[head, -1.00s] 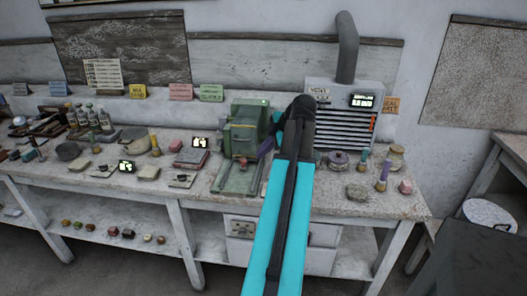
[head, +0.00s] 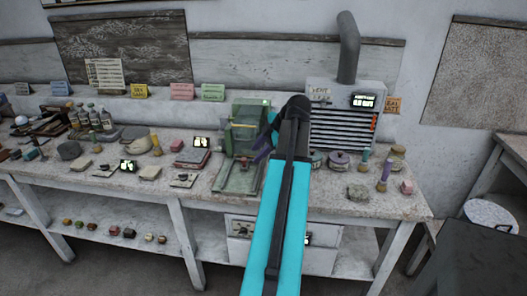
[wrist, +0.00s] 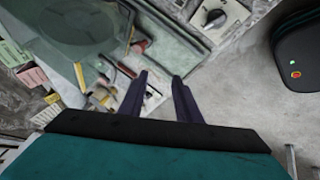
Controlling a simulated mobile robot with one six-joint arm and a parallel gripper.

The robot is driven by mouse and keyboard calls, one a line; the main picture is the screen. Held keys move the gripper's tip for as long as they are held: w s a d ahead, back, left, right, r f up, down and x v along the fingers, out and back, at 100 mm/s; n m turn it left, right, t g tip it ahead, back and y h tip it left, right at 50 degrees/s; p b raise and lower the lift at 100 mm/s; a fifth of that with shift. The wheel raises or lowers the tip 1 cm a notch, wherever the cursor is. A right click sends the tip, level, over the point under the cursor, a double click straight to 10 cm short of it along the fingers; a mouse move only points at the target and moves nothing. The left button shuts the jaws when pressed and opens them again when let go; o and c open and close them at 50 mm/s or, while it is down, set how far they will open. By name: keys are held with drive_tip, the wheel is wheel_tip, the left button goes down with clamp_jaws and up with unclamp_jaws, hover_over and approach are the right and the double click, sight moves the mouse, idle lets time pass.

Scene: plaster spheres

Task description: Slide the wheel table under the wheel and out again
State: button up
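The green grinding machine (head: 250,118) stands on the bench at the centre of the head view. Its low green table and bed (head: 240,178) reach towards the bench's front edge. The wheel itself is not clear to me. My gripper (head: 262,151), with purple fingers, is at the machine's right side, partly behind my own arm. In the wrist view my gripper (wrist: 160,75) is open, with a clear gap between the fingers and nothing held. A green machine surface (wrist: 75,25) lies beyond the fingers at upper left, with a red knob (wrist: 141,46) at its edge. Contact cannot be told.
A vented grey unit (head: 345,125) with a pipe stands right of the machine. Small pots, including one round pot (head: 339,161), stand in front of it. A red-topped box (head: 192,160) and several small pieces lie to the left. A dial (wrist: 214,17) shows in the wrist view.

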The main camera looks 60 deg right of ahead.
drive_tip(key=w+a+f+n+y, duration=0.1)
drive_tip(key=w+a+f, duration=0.3)
drive_tip(key=w+a, duration=0.1)
drive_tip(key=w+a+f+n+g+y, duration=0.1)
drive_tip(key=w+a+f, duration=0.4)
drive_tip(key=w+a, duration=0.1)
drive_tip(key=w+a+f+n+y, duration=0.1)
drive_tip(key=w+a+f+y, duration=0.1)
drive_tip(key=w+a+f, duration=0.3)
drive_tip(key=shift+w+a+f+g, duration=0.15)
drive_tip(key=shift+w+a+g, duration=0.25)
drive_tip(key=shift+w+a, duration=0.1)
drive_tip(key=a+f+n+g+y, duration=0.1)
drive_tip(key=a+f+g, duration=0.2)
drive_tip(key=a+f, duration=1)
drive_tip(key=a+f+n+g+y, duration=0.1)
drive_tip(key=a+f+g, duration=0.2)
drive_tip(key=a+f, duration=1.05)
drive_tip(key=s+a+f+m+g+h, duration=0.1)
drive_tip(key=s+a+f+g, duration=0.1)
drive_tip(key=s+a+f, duration=0.5)
drive_tip(key=s+a+f+m+g+h, duration=0.1)
drive_tip(key=s+a+f+g, duration=0.2)
drive_tip(key=s+a, duration=0.65)
drive_tip(key=s+f+m+h, duration=0.3)
drive_tip(key=s+m, duration=0.3)
drive_tip(key=m, duration=0.5)
drive_tip(key=shift+d+f+h, duration=0.3)
drive_tip(key=shift+d+f, duration=0.05)
drive_tip(key=shift+f, duration=0.35)
